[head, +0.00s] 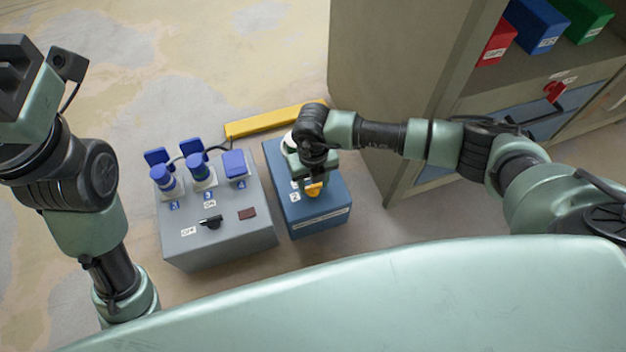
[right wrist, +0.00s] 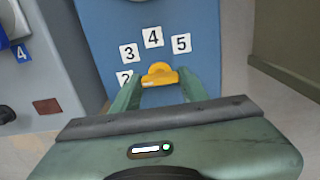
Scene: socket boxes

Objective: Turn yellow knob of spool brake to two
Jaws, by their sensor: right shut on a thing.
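The spool brake is a blue box (head: 328,196) right of the grey socket box; it fills the middle of the right wrist view (right wrist: 205,75). The yellow knob (head: 314,190) is on its top and shows between my fingers in the wrist view (right wrist: 160,73). Number plates 2 (right wrist: 125,78), 3 (right wrist: 129,53), 4 (right wrist: 153,37) and 5 (right wrist: 181,43) curve around it. A pale mark is on the knob's left end, on the side of plate 2; its exact aim is unclear. My right gripper (right wrist: 160,88) is shut on the knob. My left gripper housing shows at the upper left; its fingers do not.
A grey box (head: 220,238) with blue sockets, a black switch and a dark red window stands left of the blue box. A yellow bar (head: 272,120) lies behind. A cabinet (head: 395,70) with red, blue and green boxes stands at the right. Floor at the upper left is clear.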

